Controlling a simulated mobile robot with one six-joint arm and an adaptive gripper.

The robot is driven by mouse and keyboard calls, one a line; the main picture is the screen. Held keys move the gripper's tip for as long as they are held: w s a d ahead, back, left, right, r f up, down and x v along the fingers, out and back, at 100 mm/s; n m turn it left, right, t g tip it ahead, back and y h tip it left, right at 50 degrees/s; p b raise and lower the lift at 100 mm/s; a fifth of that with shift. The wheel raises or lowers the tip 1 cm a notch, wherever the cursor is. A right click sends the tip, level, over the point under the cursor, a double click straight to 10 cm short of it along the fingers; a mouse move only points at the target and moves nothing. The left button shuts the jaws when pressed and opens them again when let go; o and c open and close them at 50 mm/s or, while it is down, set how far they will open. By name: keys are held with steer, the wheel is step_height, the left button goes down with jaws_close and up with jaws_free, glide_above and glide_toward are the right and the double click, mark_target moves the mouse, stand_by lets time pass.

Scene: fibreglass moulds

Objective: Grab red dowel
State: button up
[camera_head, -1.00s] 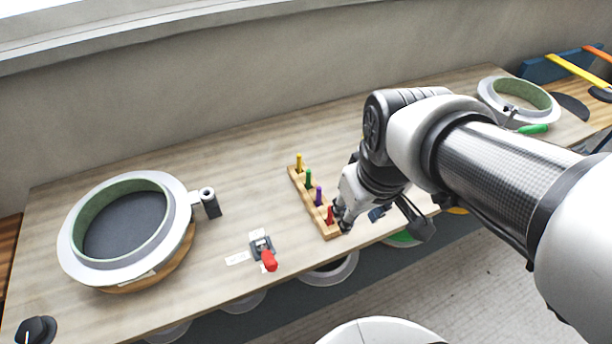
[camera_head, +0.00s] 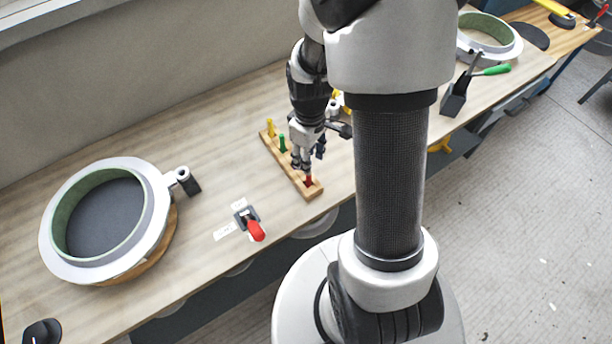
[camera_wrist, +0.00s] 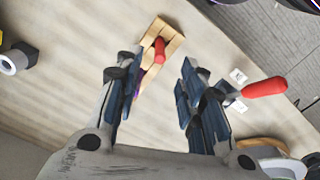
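The red dowel (camera_head: 308,181) stands in the near end of a wooden peg rack (camera_head: 313,192) close to the table's front edge. It also shows in the wrist view (camera_wrist: 160,50), beyond and between my fingers. My gripper (camera_head: 300,166) is just above the rack, behind the red dowel. In the wrist view my gripper (camera_wrist: 158,88) has its two fingers wide apart with nothing between them. A yellow dowel (camera_head: 270,127) and a green dowel (camera_head: 282,144) stand farther along the rack. The purple dowel is mostly hidden by my gripper in the head view.
A red-handled toggle clamp (camera_head: 256,231) sits on the table left of the rack. A large round mould (camera_head: 60,262) lies farther left, and another mould (camera_head: 512,48) at the far right. A dark holder (camera_head: 452,103) with a green-handled tool (camera_head: 492,70) stands right of my arm.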

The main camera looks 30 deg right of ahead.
mark_target(308, 178)
step_height(308, 178, down, 11)
steer(key=b, duration=0.4)
steer(key=shift+r, duration=0.3)
steer(key=shift+c, duration=0.2)
jaws_close()
